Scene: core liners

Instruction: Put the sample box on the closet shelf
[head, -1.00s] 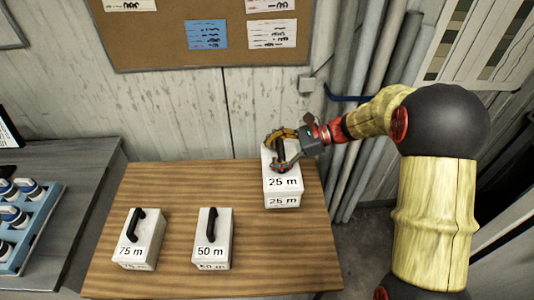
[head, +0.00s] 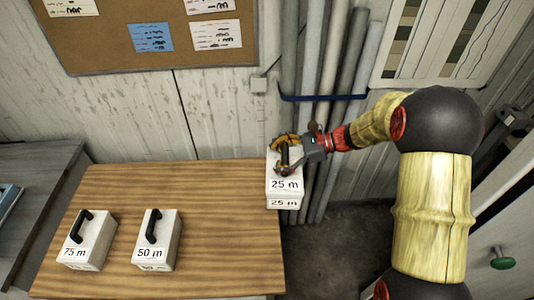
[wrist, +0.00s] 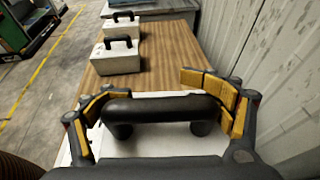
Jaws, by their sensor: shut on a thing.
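A white box labelled 25 m (head: 284,187) has a black handle on top, which also shows in the wrist view (wrist: 160,108). My gripper (head: 286,156) is shut on this handle, and its yellow-padded fingers (wrist: 155,95) stand on either side of the handle in the wrist view. The box hangs upright at the right edge of the wooden table (head: 200,215), partly past it. The exact gap to the table is hard to tell. No closet shelf can be made out.
White boxes labelled 75 m (head: 88,240) and 50 m (head: 157,240) stand on the table's left part. Grey pipes (head: 325,120) line the wall behind the held box. At the right is a pale panel with a green knob (head: 502,258). Bare floor lies between.

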